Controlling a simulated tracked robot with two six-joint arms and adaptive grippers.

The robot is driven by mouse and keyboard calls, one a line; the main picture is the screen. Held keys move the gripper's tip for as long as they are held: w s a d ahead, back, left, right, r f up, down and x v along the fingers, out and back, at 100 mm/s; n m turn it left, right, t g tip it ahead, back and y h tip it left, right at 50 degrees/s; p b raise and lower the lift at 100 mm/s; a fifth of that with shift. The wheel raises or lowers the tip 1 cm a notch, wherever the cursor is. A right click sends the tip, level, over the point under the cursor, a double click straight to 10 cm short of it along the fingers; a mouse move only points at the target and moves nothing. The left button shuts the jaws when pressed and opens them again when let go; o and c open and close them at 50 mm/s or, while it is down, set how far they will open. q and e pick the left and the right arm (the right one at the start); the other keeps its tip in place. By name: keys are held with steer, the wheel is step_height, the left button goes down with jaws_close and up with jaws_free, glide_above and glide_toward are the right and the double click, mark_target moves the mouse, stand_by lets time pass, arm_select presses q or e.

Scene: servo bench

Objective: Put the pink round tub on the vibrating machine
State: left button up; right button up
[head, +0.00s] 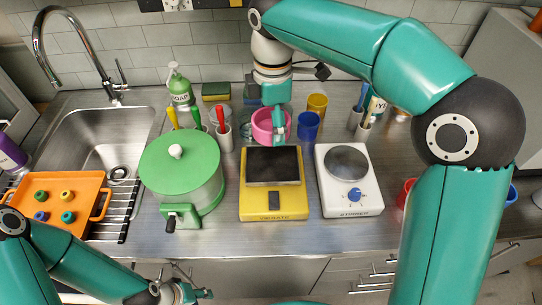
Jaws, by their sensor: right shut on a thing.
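The pink round tub (261,128) stands at the back of the counter, just behind the yellow machine. My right gripper (278,132) reaches down from above and is shut on the tub's wall, covering part of its right side. I cannot tell whether the tub touches the counter. The vibrating machine (258,205) is a yellow box with a black top plate (272,163) and a label on its front; its plate is bare. My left gripper (188,293) is low at the front, before the counter edge, away from the tub; its jaw opening is unclear.
A green lidded pot (181,168) stands left of the machine and a white stirrer (348,196) stands right. A blue cup (308,127) and a yellow cup (317,105) are right of the tub. A white holder (224,139) with utensils is to its left.

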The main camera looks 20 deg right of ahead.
mark_target(273, 163)
step_height(273, 163, down, 11)
steer(key=shift+r, duration=0.1)
stand_by(0.3)
steer(key=o, duration=1.1)
step_height(273, 163, up, 12)
steer(key=shift+r, duration=0.1)
stand_by(0.5)
